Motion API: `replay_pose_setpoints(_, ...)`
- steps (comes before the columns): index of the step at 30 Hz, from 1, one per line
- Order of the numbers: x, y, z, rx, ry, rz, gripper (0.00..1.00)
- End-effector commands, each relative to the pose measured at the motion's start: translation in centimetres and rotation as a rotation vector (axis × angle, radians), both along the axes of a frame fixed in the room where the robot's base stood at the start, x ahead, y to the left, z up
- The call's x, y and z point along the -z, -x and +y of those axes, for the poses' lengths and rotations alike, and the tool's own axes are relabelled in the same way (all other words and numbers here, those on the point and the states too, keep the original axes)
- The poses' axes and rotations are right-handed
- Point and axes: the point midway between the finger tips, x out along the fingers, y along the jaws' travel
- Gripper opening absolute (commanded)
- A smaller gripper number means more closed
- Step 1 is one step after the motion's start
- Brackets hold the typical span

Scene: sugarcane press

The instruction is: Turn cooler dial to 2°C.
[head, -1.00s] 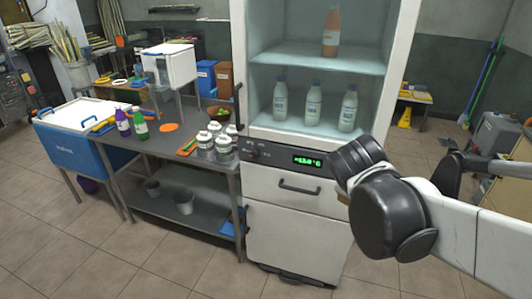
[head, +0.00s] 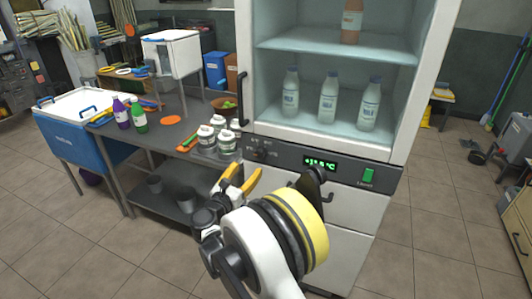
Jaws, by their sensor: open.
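The cooler (head: 245,60) is a tall white cabinet with a glass-fronted upper part, seen in the head view. A grey control panel below the glass carries a dark round dial (head: 259,154) at its left. A green digital display (head: 320,163) sits to the right of the dial; its digits are too blurred to read surely. A green switch (head: 368,175) is at the panel's right. My gripper (head: 243,174), with yellow fingers, is open and empty. In the picture it is just below and left of the dial, apparently in front of the panel and not around the dial.
Left of the cooler stands a grey table (head: 180,108) with white-capped jars (head: 219,140), a purple bottle (head: 121,112) and a green bottle (head: 139,119). A blue cooler box (head: 75,150) is at far left.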

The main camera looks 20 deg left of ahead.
Motion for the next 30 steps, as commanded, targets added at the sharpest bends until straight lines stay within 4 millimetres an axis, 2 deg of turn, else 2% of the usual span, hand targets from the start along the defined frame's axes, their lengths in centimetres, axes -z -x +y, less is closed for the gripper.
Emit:
replay_pose_setpoints(5, 0.3, -2.1, -0.1, 0.001, 0.006, -0.003, 0.57)
replay_pose_setpoints(12, 0.4, -6.9, -0.6, 0.002, 0.004, -0.001, 0.57)
replay_pose_setpoints(18, 0.3, -9.7, -0.7, 0.000, 0.003, -0.001, 0.57)
replay_pose_setpoints(22, 0.1, -10.5, -0.8, 0.000, 0.002, -0.001, 0.57)
replay_pose_setpoints(30, 0.0, -10.6, -0.8, 0.000, 0.002, -0.001, 0.57)
